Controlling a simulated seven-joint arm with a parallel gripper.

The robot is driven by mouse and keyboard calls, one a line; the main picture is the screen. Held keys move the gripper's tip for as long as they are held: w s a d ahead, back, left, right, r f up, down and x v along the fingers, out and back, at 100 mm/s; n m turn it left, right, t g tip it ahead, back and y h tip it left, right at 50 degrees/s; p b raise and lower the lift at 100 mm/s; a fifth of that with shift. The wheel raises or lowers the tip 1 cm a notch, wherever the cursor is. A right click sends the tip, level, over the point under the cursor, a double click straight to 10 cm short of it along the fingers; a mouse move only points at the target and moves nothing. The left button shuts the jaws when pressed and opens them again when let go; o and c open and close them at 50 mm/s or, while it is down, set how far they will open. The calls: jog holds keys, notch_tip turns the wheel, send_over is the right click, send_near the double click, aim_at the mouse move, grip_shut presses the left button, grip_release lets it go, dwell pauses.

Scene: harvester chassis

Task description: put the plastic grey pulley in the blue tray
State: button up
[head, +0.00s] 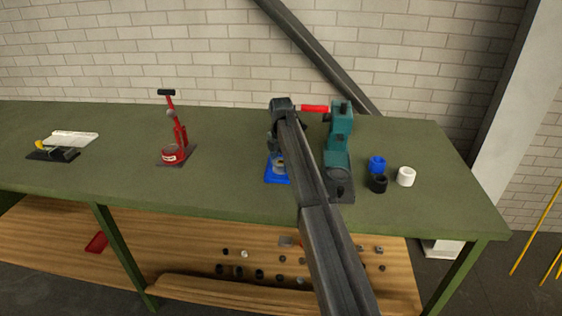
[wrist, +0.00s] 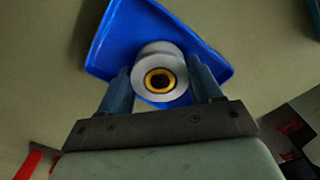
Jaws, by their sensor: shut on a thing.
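The grey pulley (wrist: 142,63) shows in the wrist view as a pale grey round piece with a yellow ring and dark bore at its centre. My gripper (wrist: 161,84) is shut on it, one finger on each side. The blue tray (wrist: 113,38) lies behind the pulley in the wrist view, so the pulley is over the tray; I cannot tell whether they touch. In the head view the blue tray (head: 271,179) lies on the green bench, with the grey pulley (head: 279,164) seen at it. My arm hides the tray's right side and most of my gripper there.
On the green bench (head: 230,185), a teal machine (head: 339,140) stands just right of the tray. Blue (head: 377,164), black (head: 378,184) and white (head: 406,176) cylinders stand further right. A red press (head: 174,145) stands left, with clear bench between it and the tray.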

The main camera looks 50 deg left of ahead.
jog(key=o, duration=1)
jog(key=shift+r, duration=0.1)
notch_tip(320, 180, up, 12)
jog(key=shift+r, duration=0.1)
